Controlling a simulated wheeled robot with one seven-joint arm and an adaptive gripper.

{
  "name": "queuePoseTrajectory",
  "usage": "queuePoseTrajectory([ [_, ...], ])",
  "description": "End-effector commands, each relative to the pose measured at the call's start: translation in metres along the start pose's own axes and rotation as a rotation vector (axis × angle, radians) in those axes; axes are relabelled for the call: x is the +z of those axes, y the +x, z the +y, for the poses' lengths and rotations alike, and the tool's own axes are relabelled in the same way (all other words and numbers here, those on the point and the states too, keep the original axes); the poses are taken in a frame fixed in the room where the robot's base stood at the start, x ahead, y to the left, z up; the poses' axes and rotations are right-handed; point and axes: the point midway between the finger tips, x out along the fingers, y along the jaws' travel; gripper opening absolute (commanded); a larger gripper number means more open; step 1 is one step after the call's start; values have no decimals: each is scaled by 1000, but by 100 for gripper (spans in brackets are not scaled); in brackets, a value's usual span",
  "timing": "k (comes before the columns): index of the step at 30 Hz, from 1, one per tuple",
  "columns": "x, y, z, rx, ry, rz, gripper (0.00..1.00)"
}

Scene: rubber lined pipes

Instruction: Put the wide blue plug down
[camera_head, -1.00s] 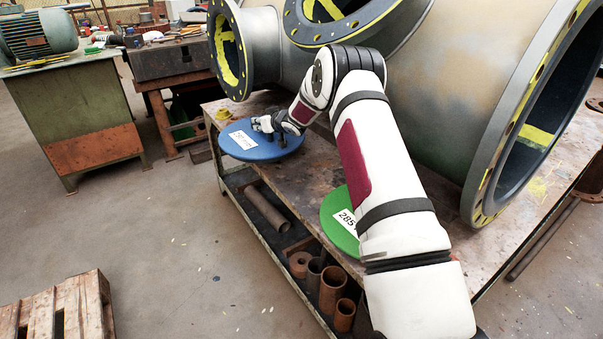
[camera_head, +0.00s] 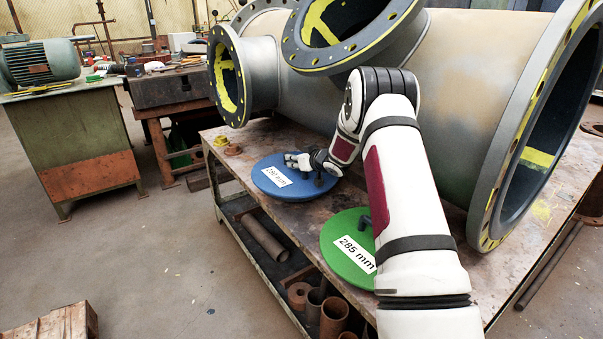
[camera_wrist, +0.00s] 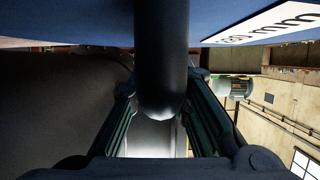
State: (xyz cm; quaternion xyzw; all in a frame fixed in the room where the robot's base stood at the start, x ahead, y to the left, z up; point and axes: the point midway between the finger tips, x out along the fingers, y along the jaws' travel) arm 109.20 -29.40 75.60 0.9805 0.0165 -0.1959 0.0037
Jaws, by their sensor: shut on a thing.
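The wide blue plug (camera_head: 291,194) is a flat blue disc with a white label, at the left part of the workbench top in the head view. It appears level, on or very close to the bench; I cannot tell if it touches. My gripper (camera_head: 312,163) is over the disc and shut on its dark handle. In the wrist view, the dark handle (camera_wrist: 162,70) stands between the fingers of my gripper (camera_wrist: 160,120), and the blue underside or face of the plug (camera_wrist: 60,22) fills the top, with part of its label.
A green plug (camera_head: 345,262) labelled 285 mm lies on the bench (camera_head: 310,222) to the right, partly behind my arm. A large flanged pipe (camera_head: 470,90) stands behind. Small yellowish rings (camera_head: 233,150) sit at the bench's left end. Pipe pieces lie on the lower shelf.

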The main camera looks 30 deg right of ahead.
Motion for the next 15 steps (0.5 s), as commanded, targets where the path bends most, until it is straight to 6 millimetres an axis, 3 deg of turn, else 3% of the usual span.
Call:
queuePoseTrajectory([
  [11, 7, -18, 16, 0, 0, 6, 0],
  [15, 30, -7, 13, -2, -1, 4, 0],
])
